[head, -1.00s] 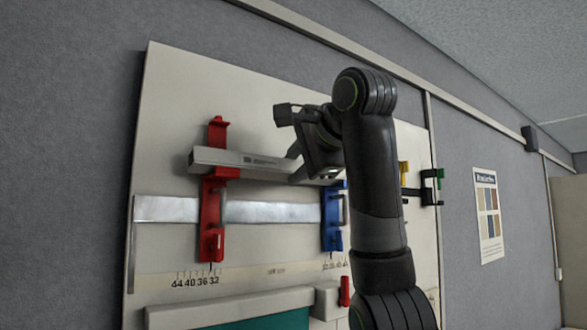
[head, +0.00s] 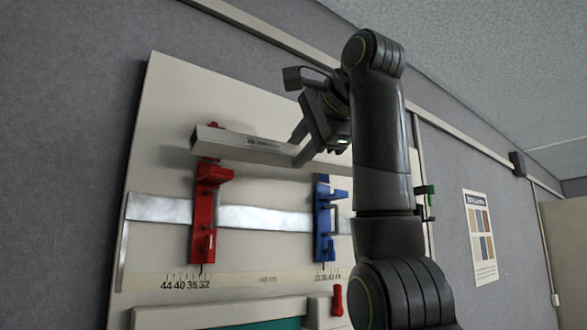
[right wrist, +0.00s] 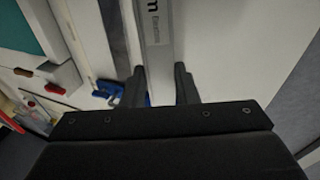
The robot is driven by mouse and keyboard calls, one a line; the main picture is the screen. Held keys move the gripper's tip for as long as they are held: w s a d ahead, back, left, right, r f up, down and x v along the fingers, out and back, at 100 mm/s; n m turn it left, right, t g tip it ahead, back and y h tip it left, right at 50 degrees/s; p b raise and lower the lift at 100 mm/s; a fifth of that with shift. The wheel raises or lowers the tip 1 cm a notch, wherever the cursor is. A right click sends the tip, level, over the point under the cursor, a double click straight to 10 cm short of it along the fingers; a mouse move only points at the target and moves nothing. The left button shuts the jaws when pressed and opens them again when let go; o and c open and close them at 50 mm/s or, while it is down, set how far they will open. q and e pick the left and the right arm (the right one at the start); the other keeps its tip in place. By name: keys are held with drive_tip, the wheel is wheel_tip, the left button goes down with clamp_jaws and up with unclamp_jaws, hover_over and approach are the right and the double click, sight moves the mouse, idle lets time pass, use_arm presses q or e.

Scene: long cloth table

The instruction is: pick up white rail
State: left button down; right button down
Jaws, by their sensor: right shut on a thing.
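The white rail (head: 238,145) is a long pale bar with small dark print. In the head view it lies slantwise in front of the upper board, its left end over the top of the red bracket (head: 205,205). My right gripper (head: 300,150) is shut on the rail near its middle. In the right wrist view the rail (right wrist: 155,25) runs up from between the two dark fingers (right wrist: 160,88). The blue bracket (head: 323,220) stands below the rail, apart from it. The rail's right part is partly hidden behind my right arm. My left gripper is not in view.
The white board (head: 165,110) stands against the grey wall. A silvery strip (head: 262,218) crosses it behind the brackets, with a number scale (head: 187,285) below. A red handle (head: 337,299) sits low on the board. A poster (head: 481,238) hangs at the right.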

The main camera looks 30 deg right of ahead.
drive_tip(key=f+b+v, duration=0.2)
drive_tip(key=b+v, duration=0.4)
drive_tip(key=v, duration=0.7)
drive_tip(key=shift+s+b, duration=0.4)
drive_tip(key=shift+s, duration=0.25)
drive_tip(key=shift+f, duration=0.1)
